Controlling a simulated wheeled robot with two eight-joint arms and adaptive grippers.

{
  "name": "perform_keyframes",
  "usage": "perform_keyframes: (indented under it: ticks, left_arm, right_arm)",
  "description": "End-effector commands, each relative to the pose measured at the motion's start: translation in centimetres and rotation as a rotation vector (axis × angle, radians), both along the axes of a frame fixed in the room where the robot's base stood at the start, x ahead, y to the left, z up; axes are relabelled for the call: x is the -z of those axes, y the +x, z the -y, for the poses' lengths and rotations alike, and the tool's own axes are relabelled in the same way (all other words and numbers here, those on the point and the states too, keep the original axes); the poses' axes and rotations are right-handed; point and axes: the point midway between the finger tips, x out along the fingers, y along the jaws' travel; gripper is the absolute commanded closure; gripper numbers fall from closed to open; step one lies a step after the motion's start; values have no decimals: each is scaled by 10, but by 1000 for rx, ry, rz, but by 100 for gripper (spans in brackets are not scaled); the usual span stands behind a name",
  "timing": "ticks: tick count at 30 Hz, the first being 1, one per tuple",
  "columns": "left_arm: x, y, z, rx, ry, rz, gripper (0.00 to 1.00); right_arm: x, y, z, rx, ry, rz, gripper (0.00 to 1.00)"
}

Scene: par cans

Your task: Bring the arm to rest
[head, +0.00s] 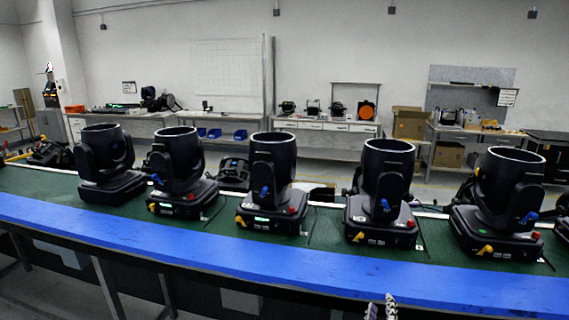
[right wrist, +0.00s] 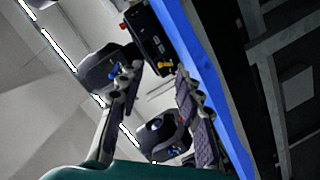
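My right gripper (head: 381,308) shows only as fingertips at the bottom edge of the head view, in front of the blue table edge. In the right wrist view, its two fingers (right wrist: 158,84) stand apart with nothing between them. Black par cans stand in a row on the green table top; the nearest to my gripper in the head view is one right of centre (head: 385,190). Black lights (right wrist: 107,68) also show beyond the fingers in the right wrist view, apart from them. My left gripper is in neither view.
The long green table top (head: 330,228) has a blue front edge (head: 240,248) running across the head view. More par cans stand at the left (head: 105,162) and right (head: 505,200). Workbenches (head: 330,127) and cardboard boxes (head: 409,122) stand along the back wall.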

Motion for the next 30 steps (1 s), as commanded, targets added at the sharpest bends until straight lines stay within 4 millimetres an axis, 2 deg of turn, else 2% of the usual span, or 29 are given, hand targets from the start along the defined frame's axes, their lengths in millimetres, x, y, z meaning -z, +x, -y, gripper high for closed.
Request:
perform_keyframes:
  ticks: [5,9,13,18,21,24,30]
  left_arm:
    - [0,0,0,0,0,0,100]
    - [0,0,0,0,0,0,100]
    - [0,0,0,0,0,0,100]
    - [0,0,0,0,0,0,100]
    - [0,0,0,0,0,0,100]
    - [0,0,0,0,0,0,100]
    - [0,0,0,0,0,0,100]
  right_arm:
    - [7,-25,14,76,149,-82,64]
    - [23,-62,18,142,330,-203,64]
    - [42,-108,1,173,534,-353,64]
    - [56,-159,-35,153,739,-511,64]
    - [59,-176,-51,134,809,-563,64]
    - [59,-184,-60,122,845,-588,64]
    - [59,-185,-62,118,851,-593,64]
